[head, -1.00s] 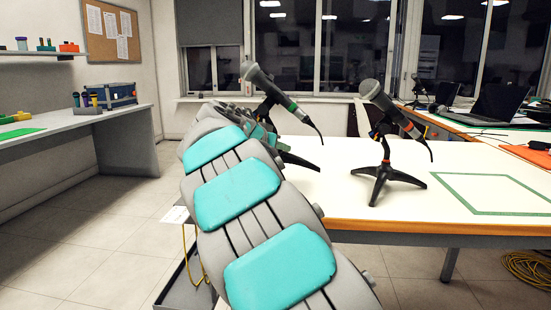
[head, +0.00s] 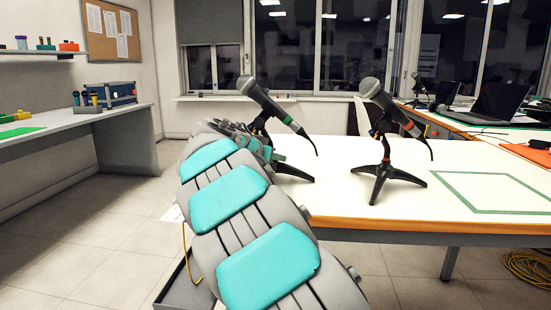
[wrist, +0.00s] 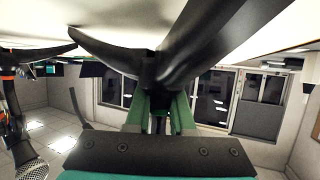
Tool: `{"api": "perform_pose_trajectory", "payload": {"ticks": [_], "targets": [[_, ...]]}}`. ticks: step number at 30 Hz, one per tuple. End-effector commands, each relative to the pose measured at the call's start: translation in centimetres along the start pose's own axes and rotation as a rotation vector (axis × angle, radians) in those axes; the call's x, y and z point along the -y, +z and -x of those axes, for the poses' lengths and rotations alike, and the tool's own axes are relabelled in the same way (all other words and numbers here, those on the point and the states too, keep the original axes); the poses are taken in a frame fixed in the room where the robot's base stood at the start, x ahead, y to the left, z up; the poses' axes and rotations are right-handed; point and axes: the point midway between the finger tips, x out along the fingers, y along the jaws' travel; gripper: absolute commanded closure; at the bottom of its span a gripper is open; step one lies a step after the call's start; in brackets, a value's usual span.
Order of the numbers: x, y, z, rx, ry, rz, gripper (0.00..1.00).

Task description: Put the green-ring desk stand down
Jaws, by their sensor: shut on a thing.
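The green-ring desk stand, a black stand holding a grey-headed microphone with a green ring (head: 284,117), is over the left part of the white table (head: 335,160). My gripper (head: 265,150) is partly hidden behind my arm in the head view. In the wrist view, the green fingers of my gripper (wrist: 159,115) are shut on the black stand, with its splayed legs (wrist: 190,40) near the white tabletop. I cannot tell whether the feet touch the table. The microphone is tilted, head up and to the left.
A similar stand with an orange-ring microphone (head: 384,179) stands close by on the right. A green outlined square (head: 500,211) on the table is empty. Laptops (head: 505,103) are at the back right. A side bench (head: 125,115) is at left.

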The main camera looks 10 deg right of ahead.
Motion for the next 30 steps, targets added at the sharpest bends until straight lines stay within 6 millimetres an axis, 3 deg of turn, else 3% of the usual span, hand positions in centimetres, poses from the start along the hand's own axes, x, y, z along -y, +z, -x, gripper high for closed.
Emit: {"api": "perform_pose_trajectory", "payload": {"ticks": [1,2,9,20,23,30], "targets": [[0.0,0.1,0.0,-0.002,-0.001,-0.001,1.00],[0.0,0.1,0.0,-0.001,-0.001,-0.001,0.75],[0.0,0.1,0.0,0.000,0.000,0.000,0.48],[0.0,-0.2,0.2,0.000,0.000,0.000,0.48],[0.0,-0.1,1.5,-0.002,-0.001,0.000,0.48],[0.0,-0.2,6.5,-0.003,-0.001,-0.001,0.48]]}}
